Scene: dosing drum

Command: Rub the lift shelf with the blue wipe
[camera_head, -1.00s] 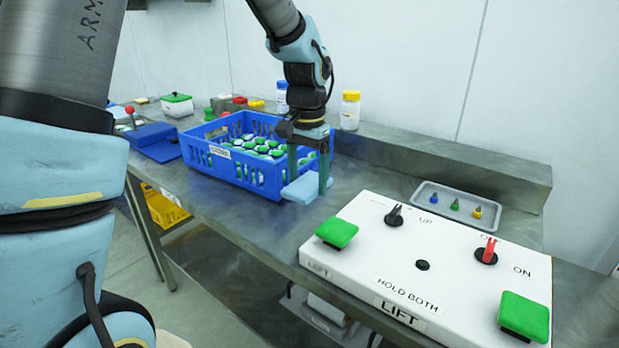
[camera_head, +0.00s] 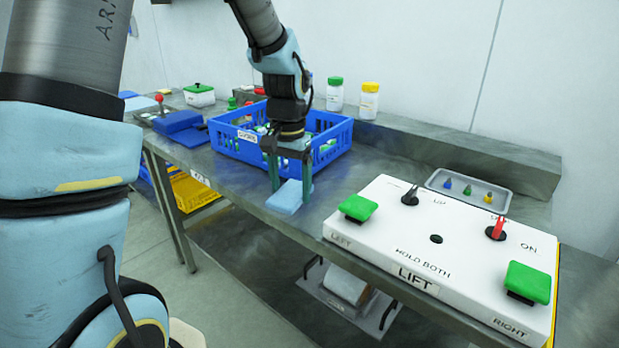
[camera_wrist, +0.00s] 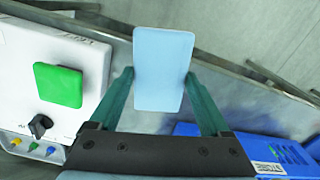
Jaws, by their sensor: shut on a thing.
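The blue wipe (camera_head: 287,198) is a light blue flat block. My gripper (camera_head: 293,188) points down and is shut on it near the front edge of the bench, left of the control box. In the wrist view the wipe (camera_wrist: 163,68) sits between the two green fingers of my gripper (camera_wrist: 160,85), with bench edge and floor beyond it. Whether the wipe touches the bench is unclear. Below the bench a grey platform (camera_head: 322,303) carries a pale block (camera_head: 348,284); it may be the lift shelf, but I cannot read its label.
The white control box (camera_head: 455,248) with green buttons stands on the right of the bench. A blue crate (camera_head: 225,140) of green-topped items stands behind my gripper. A grey tray (camera_head: 440,178) and two bottles (camera_head: 335,95) are further back. A yellow bin (camera_head: 195,192) sits below.

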